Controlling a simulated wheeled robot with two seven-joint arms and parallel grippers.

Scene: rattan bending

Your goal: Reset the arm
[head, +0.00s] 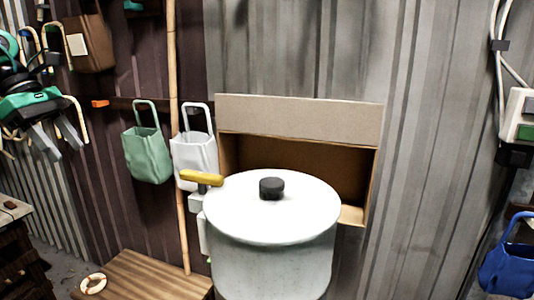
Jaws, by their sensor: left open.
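My left gripper (60,143) is at the upper left of the head view, raised in front of the wall. It has a green and black body and two grey fingers. The fingers are apart, with nothing between them. They point down, well to the left of the hanging bags and the white pot. My right gripper is not in view.
A white lidded pot (270,262) with a yellow handle (201,177) stands at the centre, before an open cardboard box (298,112). A bamboo pole (174,70) stands upright near green (147,155) and white (195,155) bags. A ring (93,284) lies on a wooden surface (150,275).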

